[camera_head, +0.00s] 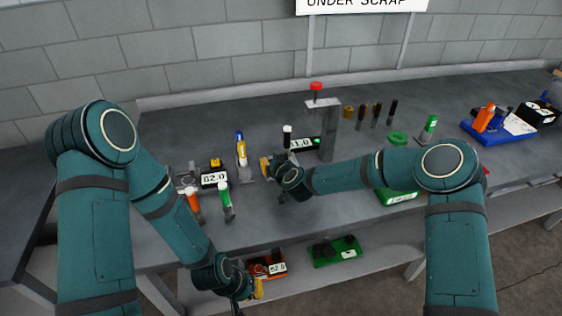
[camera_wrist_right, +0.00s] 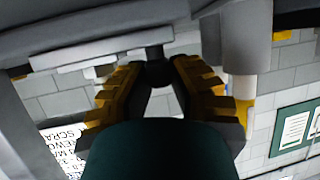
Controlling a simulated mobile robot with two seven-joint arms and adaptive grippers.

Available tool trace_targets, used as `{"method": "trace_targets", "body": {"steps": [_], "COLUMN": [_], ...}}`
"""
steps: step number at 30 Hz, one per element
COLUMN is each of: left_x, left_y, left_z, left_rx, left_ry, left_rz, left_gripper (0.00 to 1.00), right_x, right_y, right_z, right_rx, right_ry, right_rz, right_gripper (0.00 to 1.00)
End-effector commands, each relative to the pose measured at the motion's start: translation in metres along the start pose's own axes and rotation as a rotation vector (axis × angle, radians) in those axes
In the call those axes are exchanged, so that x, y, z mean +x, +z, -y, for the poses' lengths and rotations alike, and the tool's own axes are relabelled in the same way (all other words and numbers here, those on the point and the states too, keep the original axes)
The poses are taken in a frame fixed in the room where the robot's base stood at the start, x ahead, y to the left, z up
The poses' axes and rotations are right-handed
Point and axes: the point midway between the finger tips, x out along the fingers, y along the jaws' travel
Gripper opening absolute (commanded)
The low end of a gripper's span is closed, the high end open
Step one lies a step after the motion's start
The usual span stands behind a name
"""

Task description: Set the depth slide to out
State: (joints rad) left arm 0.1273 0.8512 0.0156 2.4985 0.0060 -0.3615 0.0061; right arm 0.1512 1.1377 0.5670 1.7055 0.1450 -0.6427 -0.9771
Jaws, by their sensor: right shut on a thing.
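My right gripper (camera_head: 268,168) is low over the middle of the bench, beside a grey crimper largely hidden by the gripper and arm. In the right wrist view its yellow-padded fingers (camera_wrist_right: 158,78) are closed around a dark round knob (camera_wrist_right: 157,73) under a grey metal bar (camera_wrist_right: 105,55). The knob looks like the grip of the depth slide; its in or out position cannot be read. My left gripper (camera_head: 257,290) hangs in front of the bench's edge, away from the crimpers. It is small and dark there, and its opening is unclear.
A 1.0 label block (camera_head: 305,144) and a post with a red knob (camera_head: 316,88) stand behind the right gripper. Orange (camera_head: 192,200) and green (camera_head: 225,197) handled tools stand at left, near a G2.0 block (camera_head: 214,179). A blue tray (camera_head: 520,131) is far right.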

Motion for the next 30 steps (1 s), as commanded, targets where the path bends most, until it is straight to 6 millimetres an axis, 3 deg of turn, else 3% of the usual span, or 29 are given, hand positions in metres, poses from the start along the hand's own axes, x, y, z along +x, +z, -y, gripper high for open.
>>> {"method": "trace_targets", "body": {"steps": [14,15,16,26,30], "left_x": [0.001,0.001,0.001,0.001,0.001], "left_y": [0.0,0.0,0.0,0.0,0.0], "left_z": [0.0,0.0,0.0,0.0,0.0], "left_rx": [0.0,0.0,0.0,0.0,0.0], "left_ry": [0.0,0.0,0.0,0.0,0.0], "left_rz": [0.001,0.001,0.001,0.0,0.0], "left_gripper": [0.0,0.0,0.0,0.0,0.0], "right_x": [0.001,0.001,0.001,0.0,-0.01], "right_y": [0.002,0.002,0.002,0.0,-0.001], "right_z": [0.012,0.013,0.013,0.011,0.01], "right_rx": [0.0,0.0,0.0,-0.001,-0.002], "right_ry": [-0.005,-0.006,-0.006,-0.002,-0.001], "right_rz": [0.003,0.003,0.003,0.0,-0.001], "right_gripper": [0.0,0.29,0.36,0.36,0.36]}}
